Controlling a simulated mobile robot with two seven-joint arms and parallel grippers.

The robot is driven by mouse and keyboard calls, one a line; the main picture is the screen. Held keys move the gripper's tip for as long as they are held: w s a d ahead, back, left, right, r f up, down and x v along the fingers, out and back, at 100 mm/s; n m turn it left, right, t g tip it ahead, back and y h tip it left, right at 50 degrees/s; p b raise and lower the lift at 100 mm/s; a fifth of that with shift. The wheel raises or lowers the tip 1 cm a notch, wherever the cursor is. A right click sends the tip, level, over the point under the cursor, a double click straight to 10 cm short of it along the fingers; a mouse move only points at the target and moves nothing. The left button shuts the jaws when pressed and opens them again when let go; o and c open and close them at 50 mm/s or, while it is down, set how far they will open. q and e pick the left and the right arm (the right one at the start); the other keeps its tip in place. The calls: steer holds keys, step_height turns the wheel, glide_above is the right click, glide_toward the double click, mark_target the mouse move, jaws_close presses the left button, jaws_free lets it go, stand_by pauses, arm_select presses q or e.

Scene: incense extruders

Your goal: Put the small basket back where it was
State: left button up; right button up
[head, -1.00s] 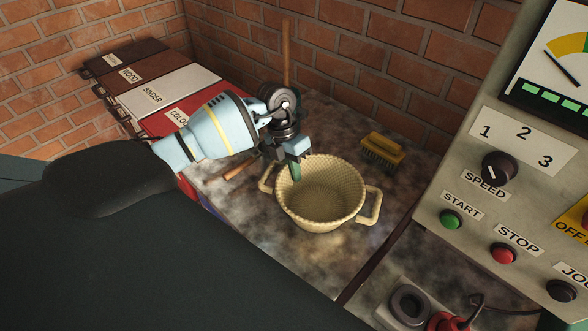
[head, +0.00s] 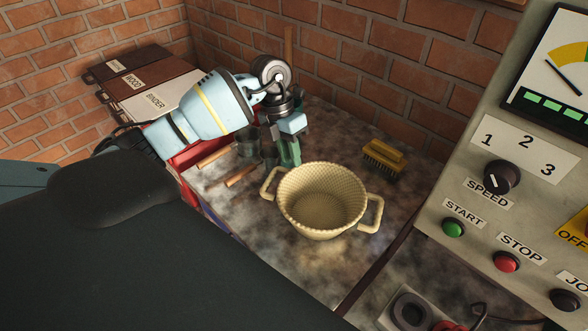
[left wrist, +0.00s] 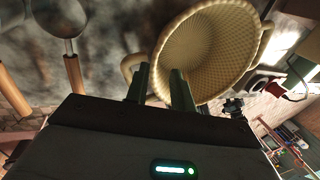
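The small basket (head: 322,222) is cream, woven and has two loop handles. It stands upright and empty on the mottled grey worktop (head: 290,262). My left gripper (head: 289,153) is just behind the basket's far-left rim, with green fingers pointing down. In the left wrist view the two fingers (left wrist: 161,88) stand apart with a gap between them, and the basket (left wrist: 207,50) lies beyond their tips. I see nothing held, though whether a finger touches the rim is unclear. My right gripper is not in view.
Metal scoops with wooden handles (head: 240,175) lie left of the basket. A yellow brush (head: 384,156) lies to its right. Labelled boxes (head: 160,97) line the left edge by the brick wall. A control panel (head: 510,190) stands on the right. The worktop in front of the basket is clear.

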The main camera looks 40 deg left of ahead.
arm_select(q)
steer(key=v, duration=0.5)
steer(key=shift+d+f, duration=0.1)
stand_by(0.5)
